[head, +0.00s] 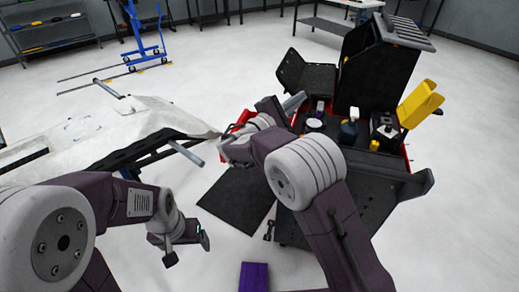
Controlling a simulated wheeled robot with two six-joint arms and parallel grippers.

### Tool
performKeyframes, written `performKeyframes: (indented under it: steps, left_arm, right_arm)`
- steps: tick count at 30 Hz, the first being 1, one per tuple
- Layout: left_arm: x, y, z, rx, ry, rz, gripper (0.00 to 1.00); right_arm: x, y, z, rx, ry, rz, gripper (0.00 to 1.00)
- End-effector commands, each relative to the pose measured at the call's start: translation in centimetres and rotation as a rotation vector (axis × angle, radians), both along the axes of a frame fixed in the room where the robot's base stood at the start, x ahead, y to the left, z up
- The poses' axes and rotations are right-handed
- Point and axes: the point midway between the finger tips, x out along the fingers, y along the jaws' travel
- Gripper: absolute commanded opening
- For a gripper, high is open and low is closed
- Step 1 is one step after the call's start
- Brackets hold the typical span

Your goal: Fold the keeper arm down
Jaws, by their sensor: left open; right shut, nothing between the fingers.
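A short grey bar (187,153) sticks out at the near right end of a black frame (140,152), angled down to the right. I cannot tell for sure whether it is the keeper arm. My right gripper (228,158) is just right of this bar, shut and empty, partly hidden by my own wrist; whether it touches the bar is unclear. My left gripper (187,248) is open and empty, low and nearer to me, below the frame's end.
A pale crumpled sheet (158,114) lies behind the black frame. A black and red tool cart (375,168) with bottles and a yellow item (420,103) stands at right. A dark mat (235,200) and a purple block (254,277) are below. Floor at centre back is clear.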

Motion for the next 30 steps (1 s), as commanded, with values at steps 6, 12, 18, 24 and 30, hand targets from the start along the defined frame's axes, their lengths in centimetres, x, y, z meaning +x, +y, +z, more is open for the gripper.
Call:
performKeyframes:
  steps: [6, 12, 18, 24, 30]
  left_arm:
    - [0.0, 0.0, -8.8, 0.0, 0.0, 0.0, 0.86]
    - [0.0, 0.0, -10.9, 0.0, -0.001, 0.0, 0.86]
    - [0.0, 0.0, -10.6, 0.0, -0.001, 0.0, 0.86]
    - [0.0, 0.0, -10.6, 0.0, -0.001, 0.0, 0.86]
    - [0.0, 0.0, -10.3, 0.0, 0.0, 0.0, 0.86]
  right_arm:
    - [0.6, 11.0, -12.7, -0.079, 0.02, 0.206, 0.0]
    - [-0.5, 14.7, -16.7, -0.102, 0.052, 0.275, 0.0]
    - [-0.6, 15.0, -16.5, -0.102, 0.053, 0.281, 0.0]
    - [-0.6, 15.0, -16.5, -0.101, 0.053, 0.281, 0.0]
    - [-0.7, 14.9, -16.2, -0.102, 0.053, 0.282, 0.0]
